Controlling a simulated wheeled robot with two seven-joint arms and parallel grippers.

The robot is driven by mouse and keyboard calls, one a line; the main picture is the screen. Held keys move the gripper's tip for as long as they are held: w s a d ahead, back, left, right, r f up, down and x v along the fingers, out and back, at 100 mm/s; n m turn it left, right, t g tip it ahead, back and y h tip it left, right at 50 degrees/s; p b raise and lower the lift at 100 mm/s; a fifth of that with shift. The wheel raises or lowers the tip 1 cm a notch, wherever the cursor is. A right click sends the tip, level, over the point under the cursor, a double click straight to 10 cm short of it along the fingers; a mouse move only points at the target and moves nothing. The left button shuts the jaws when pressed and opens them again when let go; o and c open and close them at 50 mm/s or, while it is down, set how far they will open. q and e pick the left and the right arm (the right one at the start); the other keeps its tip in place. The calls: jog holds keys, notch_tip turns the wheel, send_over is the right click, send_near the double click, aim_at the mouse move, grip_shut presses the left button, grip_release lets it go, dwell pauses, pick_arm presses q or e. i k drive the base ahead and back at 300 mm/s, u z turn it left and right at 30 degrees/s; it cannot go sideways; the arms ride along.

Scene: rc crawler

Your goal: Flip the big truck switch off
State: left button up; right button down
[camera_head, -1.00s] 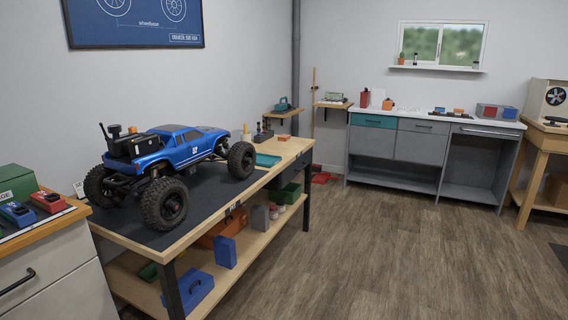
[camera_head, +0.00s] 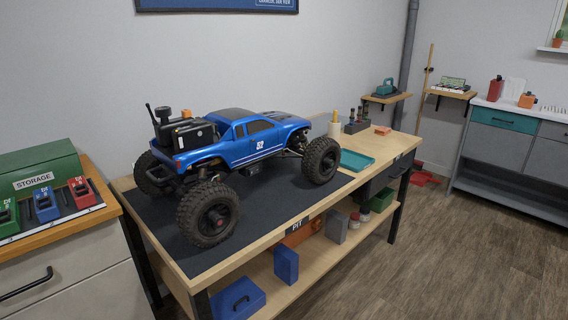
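The big blue truck (camera_head: 243,141) stands upright on the dark mat (camera_head: 262,210) of the wooden workbench. Its front points to the right and back. A black box with an orange part and a thin antenna (camera_head: 151,118) sits on its rear bed. I cannot make out the switch on the truck at this size. Neither of my grippers is in view.
The workbench (camera_head: 300,226) has a teal tray (camera_head: 356,160) and small bottles at its far end. At left, a cabinet (camera_head: 70,262) holds a green storage box (camera_head: 42,172) and several small coloured units.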

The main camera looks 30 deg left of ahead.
aim_at(254, 169)
jog(key=u, duration=0.65)
jog(key=i, duration=1.15)
jog(key=u, duration=1.05)
